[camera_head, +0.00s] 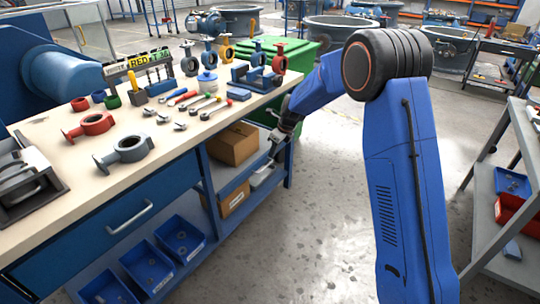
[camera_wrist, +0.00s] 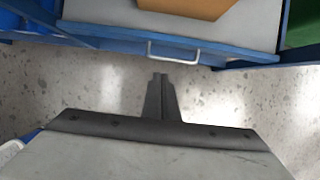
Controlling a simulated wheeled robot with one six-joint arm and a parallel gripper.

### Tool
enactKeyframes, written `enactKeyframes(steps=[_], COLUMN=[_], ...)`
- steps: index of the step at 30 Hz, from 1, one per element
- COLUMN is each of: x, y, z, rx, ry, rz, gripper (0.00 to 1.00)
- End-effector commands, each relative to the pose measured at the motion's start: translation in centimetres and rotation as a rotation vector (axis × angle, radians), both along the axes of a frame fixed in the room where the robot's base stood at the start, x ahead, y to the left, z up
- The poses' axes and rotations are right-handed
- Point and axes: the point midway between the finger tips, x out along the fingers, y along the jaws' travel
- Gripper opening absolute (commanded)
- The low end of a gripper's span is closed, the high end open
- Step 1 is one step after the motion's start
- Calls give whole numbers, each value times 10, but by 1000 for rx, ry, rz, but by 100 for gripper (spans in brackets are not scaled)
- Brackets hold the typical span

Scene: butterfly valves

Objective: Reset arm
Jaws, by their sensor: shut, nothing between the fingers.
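My gripper (camera_wrist: 160,80) is shut and empty in the wrist view, with its dark fingers together above the speckled floor.
The workbench (camera_head: 60,155) holds red and grey valve bodies, wrenches and screwdrivers. Cardboard boxes (camera_head: 233,143) sit on its lower shelf. A green bin (camera_head: 300,55) stands behind the bench. A grey shelf unit (camera_head: 485,220) stands at right. Open floor (camera_head: 310,220) lies between.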

Motion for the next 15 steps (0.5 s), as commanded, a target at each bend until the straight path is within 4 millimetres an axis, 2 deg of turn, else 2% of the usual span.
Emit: enactKeyframes(steps=[5, 7, 15], x=[-10, -19, -77], y=[-10, -18, -62], z=[19, 35, 105], rx=[-13, -27, -122], ry=[-20, -42, -151], rz=[43, 91, 362], gripper=[0, 0, 0])
